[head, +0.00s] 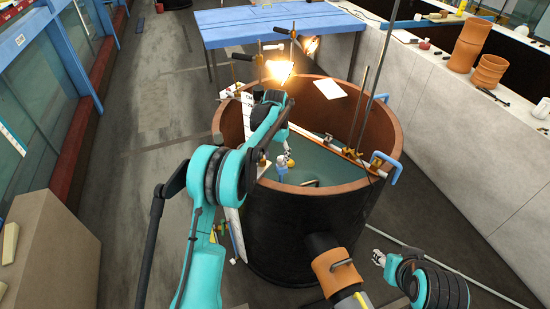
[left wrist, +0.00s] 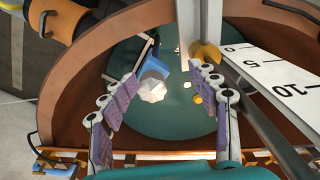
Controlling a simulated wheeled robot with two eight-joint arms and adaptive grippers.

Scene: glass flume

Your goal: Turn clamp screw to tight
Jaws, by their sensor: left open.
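In the left wrist view, a pale faceted knob (left wrist: 152,90), which looks like the clamp screw, sits at the end of a blue piece (left wrist: 147,58). My left gripper (left wrist: 167,77) is open, with purple-padded fingers on both sides. The knob appears between them, nearer the left finger, with gaps showing. In the head view the small blue-and-white piece (head: 282,164) is inside the round tank near its front-left wall. My left arm hides much of the gripper there. My right gripper (head: 378,258) is low, outside the tank at the right; its jaw opening is unclear.
The round tank (head: 330,190) has a brown rim. A rail with brass clamps (head: 350,155) and upright rods crosses it. A scale marked 0, 5, 10 (left wrist: 275,70) lies right of my left fingers. A lit lamp (head: 280,70) stands behind. A blue table (head: 270,22) is farther back.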

